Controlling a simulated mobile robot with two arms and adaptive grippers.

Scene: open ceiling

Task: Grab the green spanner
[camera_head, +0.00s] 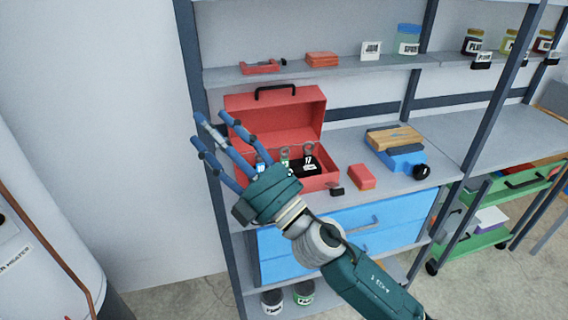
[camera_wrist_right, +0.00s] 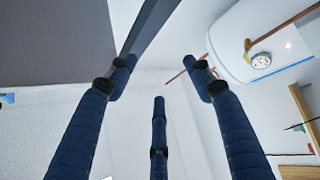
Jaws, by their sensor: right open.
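An open red toolbox (camera_head: 318,182) stands on the shelf's middle board with its lid up at the back. Several spanners stand in it, among them one with a green marking (camera_head: 285,160), one with a blue marking (camera_head: 260,167) and one labelled 17 (camera_head: 308,160). Their lower parts are hidden in the box. My right gripper (camera_head: 207,128) is open and empty in front of the toolbox's left side, its blue fingers spread up and left, away from the spanners. In the right wrist view the three fingers (camera_wrist_right: 160,85) have nothing between them. My left gripper is out of view.
A red block (camera_head: 361,177) lies right of the toolbox, near a blue tool (camera_head: 402,157) with a wooden top. An upper shelf (camera_head: 350,69) holds a red clamp (camera_head: 262,67) and jars. The shelf's dark left post (camera_head: 194,75) is close to my fingers. Blue drawers (camera_head: 345,240) sit below.

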